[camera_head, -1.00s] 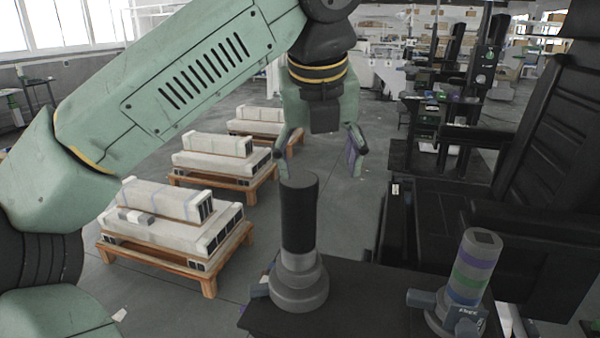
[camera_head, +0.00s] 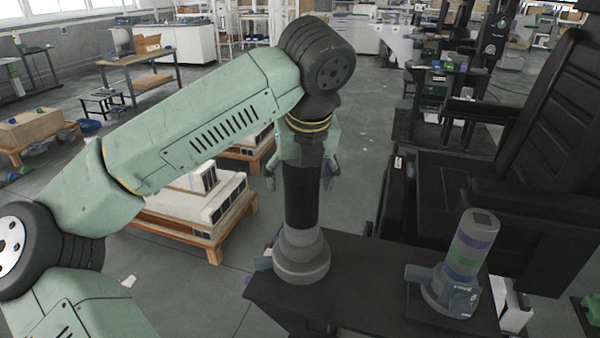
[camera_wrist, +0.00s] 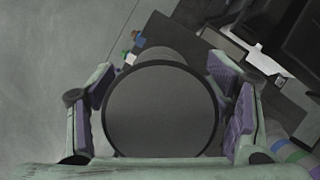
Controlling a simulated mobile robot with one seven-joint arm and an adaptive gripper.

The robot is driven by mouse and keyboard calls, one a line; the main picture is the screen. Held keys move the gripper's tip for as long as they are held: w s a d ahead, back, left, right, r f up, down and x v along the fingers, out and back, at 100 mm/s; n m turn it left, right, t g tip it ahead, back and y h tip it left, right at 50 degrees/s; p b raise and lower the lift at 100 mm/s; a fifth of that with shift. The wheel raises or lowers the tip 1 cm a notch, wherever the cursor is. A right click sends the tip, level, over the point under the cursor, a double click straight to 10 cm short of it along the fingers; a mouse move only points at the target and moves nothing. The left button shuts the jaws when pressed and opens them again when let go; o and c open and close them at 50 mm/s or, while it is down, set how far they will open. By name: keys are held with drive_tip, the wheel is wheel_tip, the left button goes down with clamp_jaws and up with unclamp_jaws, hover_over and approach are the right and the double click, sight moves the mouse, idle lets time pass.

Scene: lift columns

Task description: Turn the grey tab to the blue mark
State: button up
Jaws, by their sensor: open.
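A tall black column (camera_head: 301,195) stands upright in a grey stepped base (camera_head: 301,258) on a black table. A small grey-blue tab (camera_head: 263,262) sticks out at the left of this base. My gripper (camera_head: 299,178) is open at the column's upper part, one finger on each side. In the wrist view, the column's round dark top (camera_wrist: 160,110) fills the space between the finger pads; contact cannot be told. Beyond the top, small coloured marks show by the base, among them a blue mark (camera_wrist: 138,36). The tab is not clear there.
A second column (camera_head: 468,245) with purple, green and blue bands stands in a grey clamp on the right of the black table (camera_head: 375,270). A black seat-like unit (camera_head: 540,150) rises behind it. Pallets with pale blocks (camera_head: 205,205) stand on the floor at left.

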drive_tip(key=shift+c, duration=0.3)
drive_tip(key=c, duration=1.6)
